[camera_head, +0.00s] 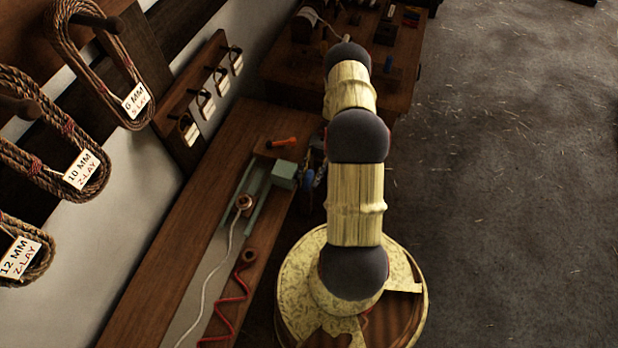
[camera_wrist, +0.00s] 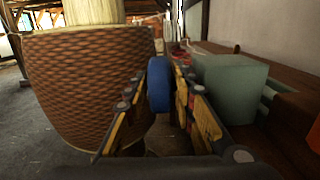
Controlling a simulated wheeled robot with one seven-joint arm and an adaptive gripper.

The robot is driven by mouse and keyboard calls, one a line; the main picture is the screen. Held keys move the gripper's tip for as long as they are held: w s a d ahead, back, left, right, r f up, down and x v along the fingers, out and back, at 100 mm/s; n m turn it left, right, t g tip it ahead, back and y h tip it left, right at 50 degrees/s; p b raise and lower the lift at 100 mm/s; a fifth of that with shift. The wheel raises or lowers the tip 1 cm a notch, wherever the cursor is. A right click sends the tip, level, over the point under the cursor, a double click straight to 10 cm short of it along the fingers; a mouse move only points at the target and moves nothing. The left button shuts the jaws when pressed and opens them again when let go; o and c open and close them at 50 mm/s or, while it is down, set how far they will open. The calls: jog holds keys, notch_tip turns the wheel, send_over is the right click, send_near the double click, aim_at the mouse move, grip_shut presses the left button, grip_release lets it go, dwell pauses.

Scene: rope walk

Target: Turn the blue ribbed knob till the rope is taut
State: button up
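The blue ribbed knob (camera_wrist: 159,85) appears between my two fingertips in the wrist view, close to the left one. In the head view the knob (camera_head: 307,179) is beside the grey-green housing (camera_head: 284,174), partly hidden by my arm. My gripper (camera_wrist: 165,78) is open, with a visible gap between the knob and the right finger; contact with the left finger cannot be told. A pale rope (camera_head: 212,270) runs in a loose curve from a small copper-coloured drum (camera_head: 244,202) down the bench.
The wooden bench (camera_head: 160,268) carries a red coiled cord (camera_head: 228,312) and an orange-handled tool (camera_head: 282,142). Labelled rope coils (camera_head: 105,65) hang on the wall. Floor at right (camera_head: 500,190) is clear.

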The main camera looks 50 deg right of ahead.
aim_at(309, 173)
notch_tip(309, 173, up, 10)
jog(key=shift+f, duration=0.15)
dwell(0.4)
